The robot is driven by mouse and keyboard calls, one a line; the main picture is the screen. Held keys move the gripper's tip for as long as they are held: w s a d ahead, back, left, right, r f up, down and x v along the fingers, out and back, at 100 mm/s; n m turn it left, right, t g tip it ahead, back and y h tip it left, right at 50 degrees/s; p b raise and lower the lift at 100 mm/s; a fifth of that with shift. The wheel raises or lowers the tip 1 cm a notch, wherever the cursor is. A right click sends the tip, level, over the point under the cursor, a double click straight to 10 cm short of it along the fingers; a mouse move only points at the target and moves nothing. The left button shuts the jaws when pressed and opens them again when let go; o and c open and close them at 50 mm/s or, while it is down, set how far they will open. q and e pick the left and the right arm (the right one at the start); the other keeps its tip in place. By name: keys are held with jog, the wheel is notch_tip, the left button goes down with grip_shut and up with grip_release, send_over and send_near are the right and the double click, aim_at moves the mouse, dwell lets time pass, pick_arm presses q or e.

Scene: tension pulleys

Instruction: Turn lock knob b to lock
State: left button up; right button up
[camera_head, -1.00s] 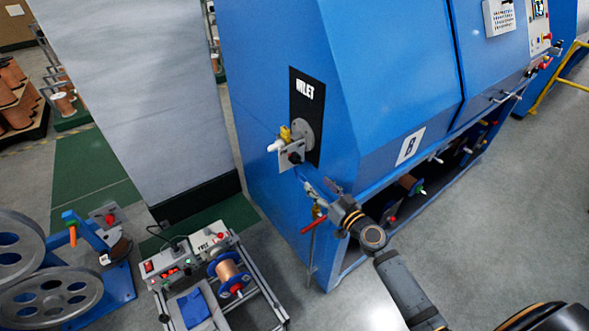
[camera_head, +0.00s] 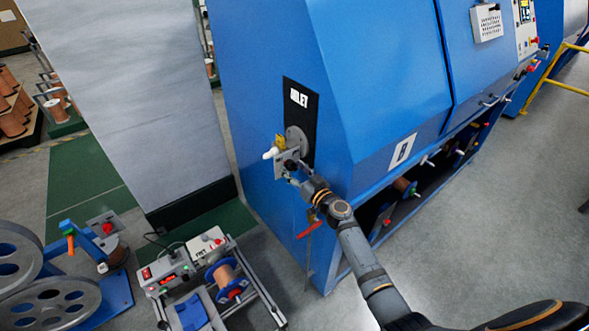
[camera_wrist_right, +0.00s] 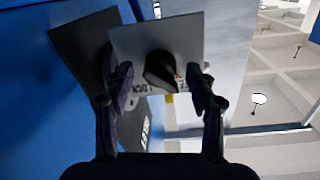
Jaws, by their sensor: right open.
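A black knob (camera_wrist_right: 160,71) sits on a grey metal plate (camera_wrist_right: 185,32) in the right wrist view; black lettering that includes LOCK shows on the plate. In the head view the plate (camera_head: 281,165) stands beside the INLET panel (camera_head: 300,112) on the blue machine, and the knob there is small and partly hidden by my gripper. My right gripper (camera_wrist_right: 164,88) is open, with one finger on each side of the knob. I cannot tell whether the fingers touch it. It also shows at the plate in the head view (camera_head: 291,172). My left gripper is out of view.
A white nozzle (camera_head: 270,153) and a yellow part (camera_head: 280,141) stick out by the plate. A red-handled lever (camera_head: 309,230) hangs below my right arm. A rig with a copper spool (camera_head: 225,275) stands on the floor at lower left. The floor on the right is clear.

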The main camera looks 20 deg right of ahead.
jog(key=shift+c, duration=0.3)
jog(key=c, duration=1.1)
jog(key=m, duration=0.4)
jog(key=shift+m+b, duration=0.3)
jog(key=shift+b, duration=0.1)
jog(key=m, duration=0.4)
jog(key=shift+d+m+g, duration=0.1)
jog(key=shift+m+g, duration=0.2)
jog(key=m, duration=0.4)
jog(key=shift+y, duration=0.3)
jog(key=shift+m+g, duration=0.3)
jog(key=shift+m, duration=1.7)
